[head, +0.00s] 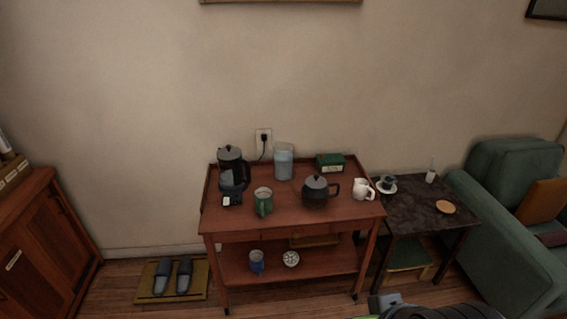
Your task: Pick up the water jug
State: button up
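The water jug (283,163) is a clear, straight-sided vessel with pale blue water in it. It stands upright at the back of the reddish wooden trolley's top (290,216), close to the wall. Nothing is holding it, and its front is unobstructed. Part of my arm shows at the bottom edge, well in front of the trolley and apart from the jug. I cannot make out my gripper's fingers there.
Around the jug stand a dark coffee maker (233,172), a green mug (263,202), a dark teapot (316,192), a green box (330,162) and a white pitcher (363,190). A dark side table (416,212) and green armchair (512,238) are right. A wooden cabinet (42,245) is left.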

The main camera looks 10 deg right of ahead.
aim_at(285, 165)
jog(key=z, duration=3.5)
jog(key=u, duration=3.5)
jog(key=i+j+u, duration=0.1)
jog(key=i+u, duration=0.15)
jog(key=i, duration=0.75)
jog(key=i+l+u, duration=0.1)
jog(key=i+u, duration=0.2)
jog(key=i, duration=0.7)
